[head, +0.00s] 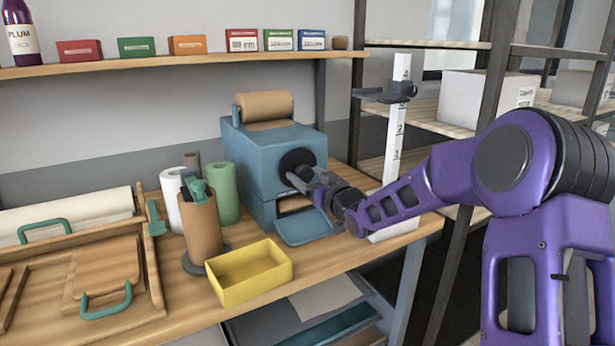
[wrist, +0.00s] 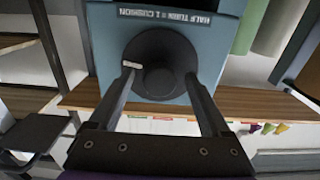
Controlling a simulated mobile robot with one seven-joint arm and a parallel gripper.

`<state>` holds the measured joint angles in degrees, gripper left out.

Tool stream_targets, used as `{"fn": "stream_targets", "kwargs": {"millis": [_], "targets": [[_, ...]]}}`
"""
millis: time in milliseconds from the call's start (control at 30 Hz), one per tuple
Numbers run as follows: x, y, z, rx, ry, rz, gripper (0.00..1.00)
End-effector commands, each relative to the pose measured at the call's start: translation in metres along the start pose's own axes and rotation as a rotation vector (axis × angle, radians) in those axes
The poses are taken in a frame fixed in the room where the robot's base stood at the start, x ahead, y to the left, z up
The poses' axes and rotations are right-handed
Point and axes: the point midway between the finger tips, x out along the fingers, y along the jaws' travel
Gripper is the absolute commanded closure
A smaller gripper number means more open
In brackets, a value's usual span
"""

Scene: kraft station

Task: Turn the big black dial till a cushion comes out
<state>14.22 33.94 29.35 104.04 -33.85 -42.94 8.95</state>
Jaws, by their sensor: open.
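The big black dial (head: 296,158) is on the front of a blue machine (head: 262,165) with a brown paper roll on top. In the wrist view the dial (wrist: 172,48) has a round central knob and a white mark at its left. My gripper (head: 300,178) is open in front of the dial. In the wrist view its fingers (wrist: 160,80) reach to either side of the knob; I cannot tell whether they touch it. Below the dial are a dark opening and a blue chute (head: 303,228).
A yellow open box (head: 250,278) stands on the bench left of the chute. A brown tool cup (head: 202,228) and green and white rolls stand left of the machine. A white numbered post (head: 392,150) stands at right, close to my arm.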

Motion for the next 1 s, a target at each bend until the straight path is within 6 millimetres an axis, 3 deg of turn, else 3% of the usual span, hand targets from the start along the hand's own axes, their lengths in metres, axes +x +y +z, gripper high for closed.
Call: {"fn": "stream_targets", "kwargs": {"millis": [167, 600, 1000], "targets": [[-0.0002, 0.0, -0.0002, 0.0, 0.0, 0.0, 0.22], [-0.0004, 0.0, -0.0003, 0.0, 0.001, 0.0, 1.0], [-0.0005, 0.0, -0.0012, 0.073, 0.001, 0.0, 1.0]]}}
